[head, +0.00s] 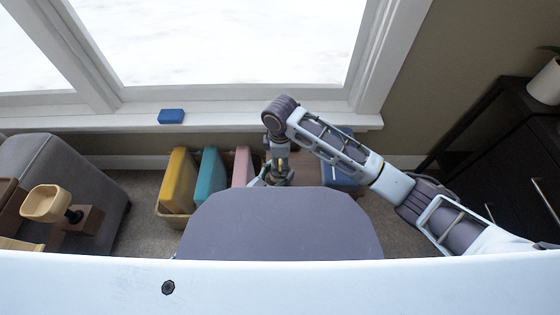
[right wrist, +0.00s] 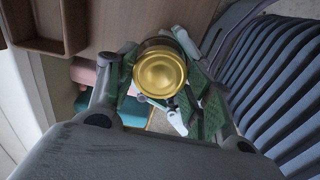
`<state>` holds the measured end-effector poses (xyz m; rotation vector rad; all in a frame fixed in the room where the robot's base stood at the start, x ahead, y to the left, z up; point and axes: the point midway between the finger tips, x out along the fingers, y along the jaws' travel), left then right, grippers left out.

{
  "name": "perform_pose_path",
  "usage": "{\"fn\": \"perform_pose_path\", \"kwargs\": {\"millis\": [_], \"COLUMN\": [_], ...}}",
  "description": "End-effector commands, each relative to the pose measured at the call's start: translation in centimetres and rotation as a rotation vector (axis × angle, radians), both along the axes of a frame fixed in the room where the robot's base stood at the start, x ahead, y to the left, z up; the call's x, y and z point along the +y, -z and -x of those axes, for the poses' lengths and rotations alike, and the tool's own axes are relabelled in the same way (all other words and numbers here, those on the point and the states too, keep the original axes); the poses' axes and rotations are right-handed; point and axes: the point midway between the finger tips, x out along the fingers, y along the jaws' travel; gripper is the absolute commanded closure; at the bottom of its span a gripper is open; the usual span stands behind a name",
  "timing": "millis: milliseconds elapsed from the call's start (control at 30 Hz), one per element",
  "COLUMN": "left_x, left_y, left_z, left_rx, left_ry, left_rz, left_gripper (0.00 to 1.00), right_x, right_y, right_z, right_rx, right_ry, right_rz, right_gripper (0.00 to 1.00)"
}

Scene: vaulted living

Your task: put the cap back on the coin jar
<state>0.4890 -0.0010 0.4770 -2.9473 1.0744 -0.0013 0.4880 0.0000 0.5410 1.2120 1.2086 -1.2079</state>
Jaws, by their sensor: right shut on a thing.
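My right gripper (head: 271,180) hangs below its wrist, just beyond the far edge of a grey rounded surface that partly hides it. In the right wrist view my right gripper (right wrist: 165,76) is shut on a round gold cap (right wrist: 160,73), seen face-on between its green-grey fingers. In the head view only a small yellowish bit shows at the gripper, too small to tell apart. I cannot make out the coin jar in either view; whether it is under the cap is hidden. My left gripper is not in view.
A blue thing (head: 340,178) stands right of the gripper. A small blue block (head: 171,116) lies on the windowsill. A brown tray (right wrist: 45,25) sits on a wooden surface (right wrist: 130,15). A dark cabinet (head: 500,165) stands at right.

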Motion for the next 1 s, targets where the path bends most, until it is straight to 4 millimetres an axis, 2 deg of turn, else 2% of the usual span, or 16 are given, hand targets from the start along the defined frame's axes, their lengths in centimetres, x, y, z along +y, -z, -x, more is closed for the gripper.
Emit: {"fn": "perform_pose_path", "kwargs": {"millis": [267, 600, 733, 767, 933, 1000], "left_x": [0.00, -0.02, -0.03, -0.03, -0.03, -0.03], "left_y": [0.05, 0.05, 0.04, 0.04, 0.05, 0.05], "left_z": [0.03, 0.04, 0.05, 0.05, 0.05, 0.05], "left_rx": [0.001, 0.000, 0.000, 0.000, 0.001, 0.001], "left_ry": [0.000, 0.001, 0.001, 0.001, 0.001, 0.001], "left_rz": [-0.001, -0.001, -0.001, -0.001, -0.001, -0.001], "left_gripper": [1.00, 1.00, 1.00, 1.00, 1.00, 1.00], "right_x": [0.09, 0.11, 0.06, 0.06, 0.05, 0.05], "right_y": [0.01, 0.02, -0.01, -0.01, -0.01, 0.00], "right_z": [0.03, 0.03, -0.03, -0.03, -0.02, -0.02], "right_rx": [0.000, 0.001, 0.000, 0.000, 0.000, 0.000], "right_ry": [0.117, 0.428, 0.418, 0.417, 0.416, 0.416], "right_rz": [-0.002, -0.003, -0.002, -0.002, -0.002, -0.002], "right_gripper": [0.77, 0.77, 0.77, 0.47, 0.26, 0.23]}}
